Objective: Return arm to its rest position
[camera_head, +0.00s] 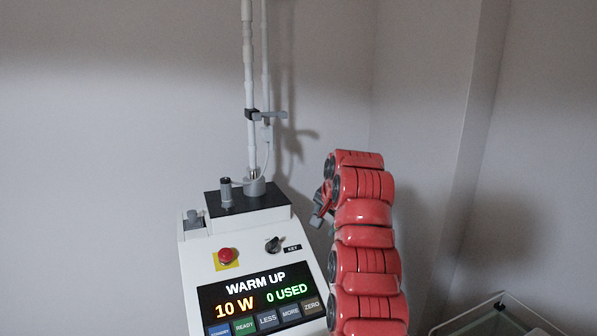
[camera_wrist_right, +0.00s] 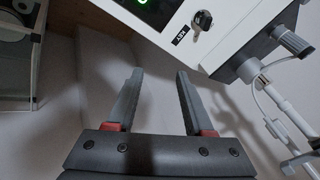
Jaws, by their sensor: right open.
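My right arm (camera_head: 365,245), red and segmented, rises from the bottom of the head view, right of the white machine. Its gripper (camera_head: 319,206) points left there, beside the machine's upper right side, and is partly hidden by the arm. In the right wrist view the gripper (camera_wrist_right: 160,75) is open, with two dark parallel fingers and nothing between them. The fingertips appear apart from the machine. My left gripper is in neither view.
The white machine (camera_head: 205,262) carries a lit panel (camera_head: 262,299) reading "WARM UP", a red button (camera_head: 227,256) and a key switch (camera_head: 275,245). A thin upright pole (camera_head: 250,80) stands on top. A glass-topped stand (camera_head: 500,318) is at lower right. Walls are behind.

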